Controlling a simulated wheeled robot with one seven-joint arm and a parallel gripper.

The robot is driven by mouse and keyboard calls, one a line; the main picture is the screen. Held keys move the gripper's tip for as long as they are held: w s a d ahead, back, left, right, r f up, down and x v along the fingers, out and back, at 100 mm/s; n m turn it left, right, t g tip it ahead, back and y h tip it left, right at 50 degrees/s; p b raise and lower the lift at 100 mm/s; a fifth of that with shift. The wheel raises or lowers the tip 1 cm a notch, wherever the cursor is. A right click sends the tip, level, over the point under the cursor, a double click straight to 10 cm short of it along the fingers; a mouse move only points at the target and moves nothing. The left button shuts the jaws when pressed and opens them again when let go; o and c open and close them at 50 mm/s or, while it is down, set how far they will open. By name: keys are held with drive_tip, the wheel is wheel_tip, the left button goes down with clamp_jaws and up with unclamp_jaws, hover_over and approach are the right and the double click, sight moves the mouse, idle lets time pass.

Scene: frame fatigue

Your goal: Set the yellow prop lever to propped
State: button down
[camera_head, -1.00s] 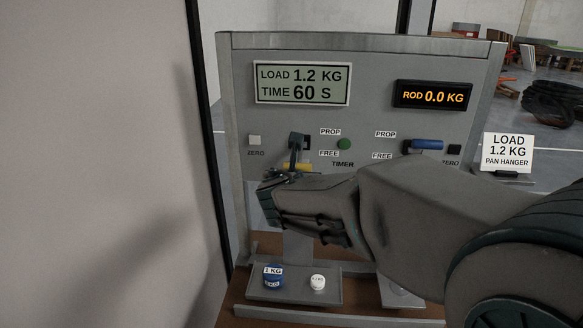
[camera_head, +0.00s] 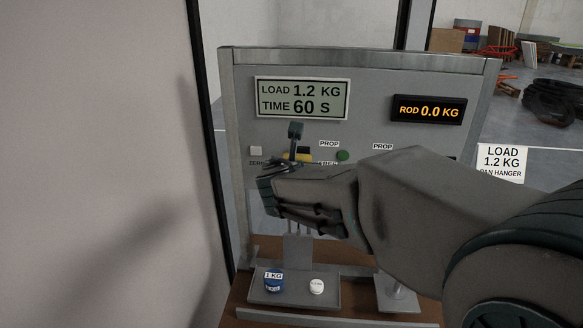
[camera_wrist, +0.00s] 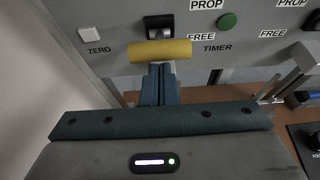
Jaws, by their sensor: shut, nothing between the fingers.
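The yellow prop lever (camera_head: 303,155) sticks out of the panel (camera_head: 375,70) beside the PROP and FREE labels. In the head view it sits between their heights, partly covered by my fingers. In the wrist view its yellow bar (camera_wrist: 160,51) lies level in front of a dark slot. My gripper (camera_head: 296,130) is shut and empty. Its fingertips (camera_wrist: 159,70) meet the bar's lower edge in the wrist view; firm contact cannot be told. The PROP label (camera_wrist: 206,4) is up and right of the bar, the FREE label (camera_wrist: 201,37) lower.
A green timer button (camera_head: 342,156) and white zero button (camera_head: 256,151) flank the lever. Below, a tray (camera_head: 330,297) holds a blue 1 kg weight (camera_head: 273,281) and a white weight (camera_head: 317,286). A wall stands close on the left.

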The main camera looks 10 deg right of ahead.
drive_tip(key=shift+r, duration=0.5)
drive_tip(key=s+a+r, duration=0.2)
drive_tip(key=s+r, duration=0.4)
drive_tip(key=shift+s+r+p, duration=0.25)
drive_tip(key=shift+s+p, duration=0.1)
drive_tip(key=shift+p, duration=0.1)
drive_tip(key=shift+a, duration=0.1)
